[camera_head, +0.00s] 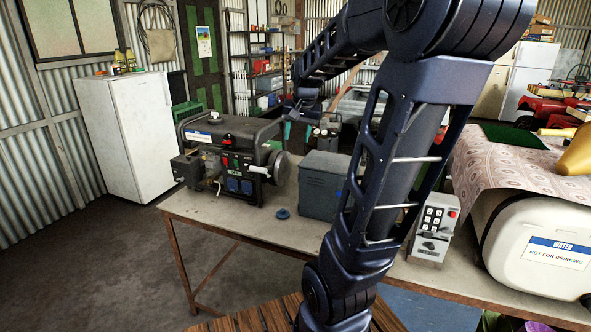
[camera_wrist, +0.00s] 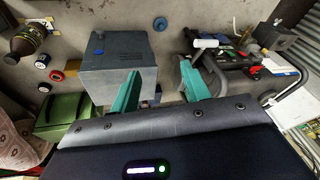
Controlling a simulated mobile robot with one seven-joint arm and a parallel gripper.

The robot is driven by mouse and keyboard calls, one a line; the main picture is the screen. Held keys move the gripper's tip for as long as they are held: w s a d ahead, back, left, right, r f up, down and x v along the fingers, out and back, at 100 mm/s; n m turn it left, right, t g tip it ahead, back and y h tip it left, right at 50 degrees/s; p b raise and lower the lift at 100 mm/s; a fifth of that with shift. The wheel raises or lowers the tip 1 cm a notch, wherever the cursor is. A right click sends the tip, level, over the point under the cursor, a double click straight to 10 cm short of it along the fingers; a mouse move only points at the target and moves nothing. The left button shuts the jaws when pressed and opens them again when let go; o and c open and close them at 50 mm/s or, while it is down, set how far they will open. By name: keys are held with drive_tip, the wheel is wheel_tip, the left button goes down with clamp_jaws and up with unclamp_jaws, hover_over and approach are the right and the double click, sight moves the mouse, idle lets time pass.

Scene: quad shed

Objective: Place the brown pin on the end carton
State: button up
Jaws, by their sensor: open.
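I cannot make out a brown pin for certain in either view, and no carton is clearly recognisable. A dark brown bottle (camera_wrist: 28,42) with a yellowish label shows at the upper left of the wrist view; I cannot tell it to be the pin. My gripper (camera_wrist: 163,82) is open and empty, its two teal fingers wide apart. In the wrist view they appear over the area beside the grey box (camera_wrist: 108,82), with the generator to their right. In the head view my gripper (camera_head: 298,132) is small and partly hidden, above the table behind the generator.
The generator (camera_head: 228,160), grey-blue box (camera_head: 322,190), blue knob (camera_head: 283,213) and grey control unit (camera_head: 433,230) stand on the workbench (camera_head: 235,210). At right, a patterned cloth (camera_head: 500,165) drapes above a white water tank (camera_head: 520,240). A white fridge (camera_head: 125,125) stands left. Front bench area is clear.

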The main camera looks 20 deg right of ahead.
drive_tip(key=s+a+f+n, duration=0.1)
drive_tip(key=s+a, duration=0.3)
drive_tip(key=s, duration=0.5)
drive_tip(key=s+a+f+n+t, duration=0.1)
drive_tip(key=s+a+n, duration=0.3)
drive_tip(key=s, duration=0.4)
drive_tip(key=shift+s+f, duration=0.35)
drive_tip(key=shift+f, duration=0.15)
